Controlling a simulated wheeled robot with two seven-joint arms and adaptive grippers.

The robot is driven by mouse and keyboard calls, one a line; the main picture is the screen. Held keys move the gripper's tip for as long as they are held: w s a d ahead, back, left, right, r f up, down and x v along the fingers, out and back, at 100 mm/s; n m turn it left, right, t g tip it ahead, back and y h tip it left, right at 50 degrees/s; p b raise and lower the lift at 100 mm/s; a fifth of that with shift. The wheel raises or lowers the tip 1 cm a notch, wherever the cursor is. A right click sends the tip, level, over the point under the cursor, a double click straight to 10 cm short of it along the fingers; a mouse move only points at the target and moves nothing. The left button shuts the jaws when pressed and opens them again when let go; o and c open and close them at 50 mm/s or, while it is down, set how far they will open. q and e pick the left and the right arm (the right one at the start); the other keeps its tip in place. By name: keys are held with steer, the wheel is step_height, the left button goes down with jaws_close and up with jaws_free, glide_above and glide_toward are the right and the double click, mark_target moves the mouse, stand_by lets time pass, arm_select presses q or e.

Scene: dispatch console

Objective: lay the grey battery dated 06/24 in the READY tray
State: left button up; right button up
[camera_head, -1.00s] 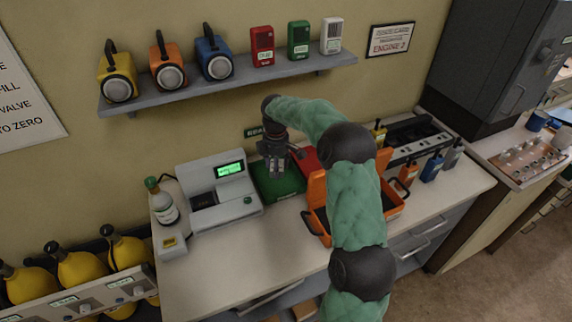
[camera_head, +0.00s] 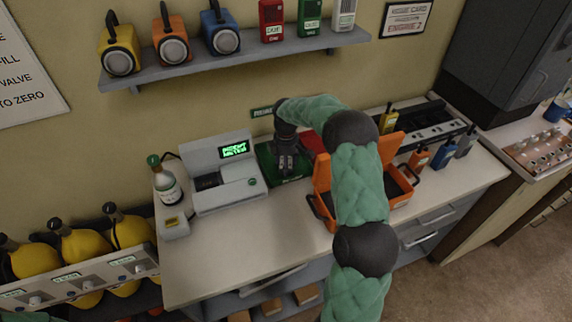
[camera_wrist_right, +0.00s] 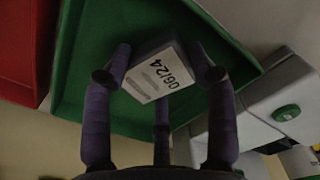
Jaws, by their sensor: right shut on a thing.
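My right gripper (camera_head: 290,172) is over the green tray (camera_head: 266,176), which stands on the counter under a small sign too blurred to read surely. In the right wrist view its fingers (camera_wrist_right: 165,75) are shut on a light grey battery (camera_wrist_right: 155,66) with the printed date 06/24. The battery is over the floor of the green tray (camera_wrist_right: 85,75), inside its outline. I cannot tell whether it touches the tray floor. In the head view the gripper hides the battery. My left gripper is not in view.
The battery tester (camera_head: 222,187) with a lit green display stands left of the tray. A red tray (camera_head: 313,142) is behind to the right. An open orange case (camera_head: 322,180) stands right, partly behind my arm. The counter front (camera_head: 240,235) is clear.

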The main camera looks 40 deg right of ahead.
stand_by(0.3)
steer(key=o, duration=1.3)
steer(key=shift+f, duration=0.15)
step_height(320, 180, up, 12)
steer(key=p, duration=0.2)
steer(key=shift+r+p, duration=0.2)
steer(key=shift+p, duration=0.2)
